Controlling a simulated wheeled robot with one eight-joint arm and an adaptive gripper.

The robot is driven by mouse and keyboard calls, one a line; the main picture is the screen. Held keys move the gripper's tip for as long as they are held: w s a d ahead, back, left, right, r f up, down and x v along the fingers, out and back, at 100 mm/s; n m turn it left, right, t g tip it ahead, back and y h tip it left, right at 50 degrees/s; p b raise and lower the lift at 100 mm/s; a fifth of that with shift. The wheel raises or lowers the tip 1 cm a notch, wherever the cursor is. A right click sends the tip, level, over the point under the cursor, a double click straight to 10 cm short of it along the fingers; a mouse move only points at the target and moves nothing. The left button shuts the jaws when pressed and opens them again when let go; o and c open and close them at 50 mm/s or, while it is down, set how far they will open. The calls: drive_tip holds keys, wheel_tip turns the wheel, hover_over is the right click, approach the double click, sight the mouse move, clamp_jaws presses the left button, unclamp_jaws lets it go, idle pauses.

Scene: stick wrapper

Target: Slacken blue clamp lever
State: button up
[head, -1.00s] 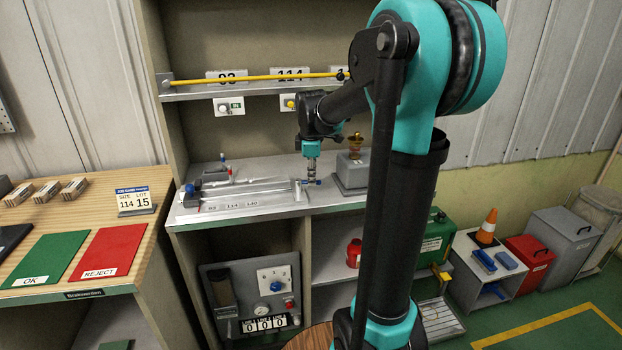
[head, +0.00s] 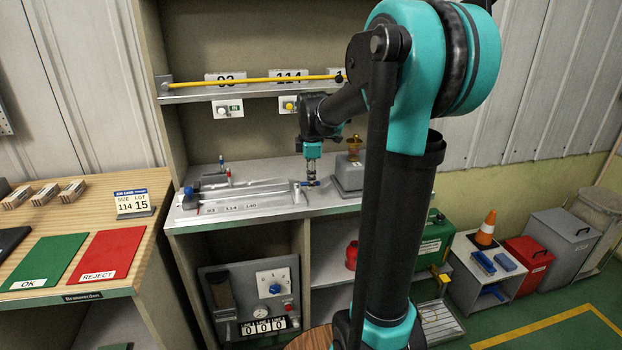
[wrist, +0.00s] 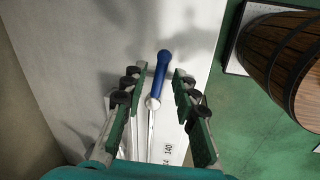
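The blue clamp lever (wrist: 162,68) has a rounded blue handle and a silver pivot end, at the right end of the metal rail fixture (head: 250,193). In the wrist view it stands between the two fingers of my gripper (wrist: 160,78), with a visible gap on both sides. The fingers are apart and do not appear to touch it. In the head view my gripper (head: 312,178) points down at the lever (head: 311,184), which is small and partly hidden there.
A grey box with a brass fitting (head: 352,172) stands just right of the gripper. A yellow bar (head: 255,79) runs along the shelf above. A blue knob (head: 188,191) is at the fixture's left end. A wooden barrel (wrist: 275,55) shows below the bench edge.

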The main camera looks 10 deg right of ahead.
drive_tip(key=shift+r, duration=0.1)
wheel_tip(320, 180, up, 12)
drive_tip(key=s, duration=0.2)
drive_tip(key=shift+s+a+f, duration=0.15)
drive_tip(key=shift+s+f, duration=0.05)
drive_tip(key=shift+f, duration=0.05)
idle(0.4)
drive_tip(key=s+f+m+t, duration=0.1)
drive_tip(key=s+f+m, duration=0.7)
drive_tip(key=s+f, duration=0.3)
drive_tip(key=s+f+m+t, duration=0.1)
drive_tip(key=s+f+m, duration=0.7)
drive_tip(key=s+f, duration=0.3)
wheel_tip(320, 180, down, 5)
drive_tip(key=shift+r, duration=0.15)
